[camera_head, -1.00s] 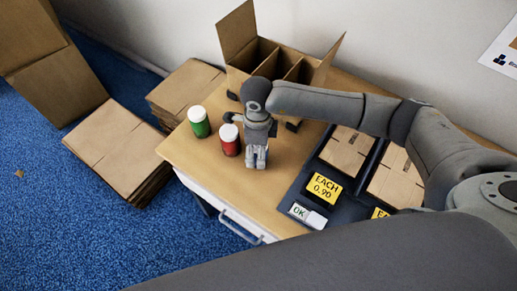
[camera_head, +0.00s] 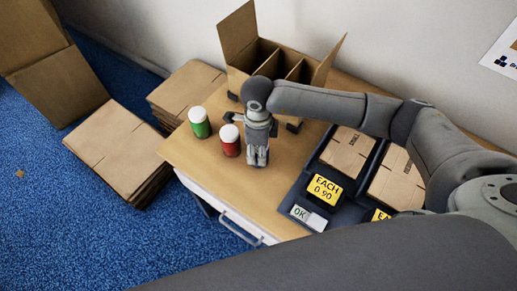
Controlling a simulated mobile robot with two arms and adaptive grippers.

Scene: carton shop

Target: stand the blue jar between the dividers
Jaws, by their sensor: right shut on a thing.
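My right gripper (camera_head: 258,157) points down over the table, in front of the divided carton and just right of the red jar. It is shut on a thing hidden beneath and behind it. No blue surface of a jar shows anywhere, so I take the held thing to be the blue jar. The open carton (camera_head: 241,82) stands at the back of the table with its flaps up. Its brown dividers (camera_head: 294,70) form several compartments, partly hidden by my right arm. The compartment floors cannot be seen. My left gripper is not in view.
A green jar (camera_head: 200,124) and a red jar (camera_head: 230,142), both white-lidded, stand upright left of my right gripper. A dark tray (camera_head: 322,212) with flat cartons and yellow price cards lies at the right. Stacked cardboard (camera_head: 115,148) lies left of the table. The table's front left is clear.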

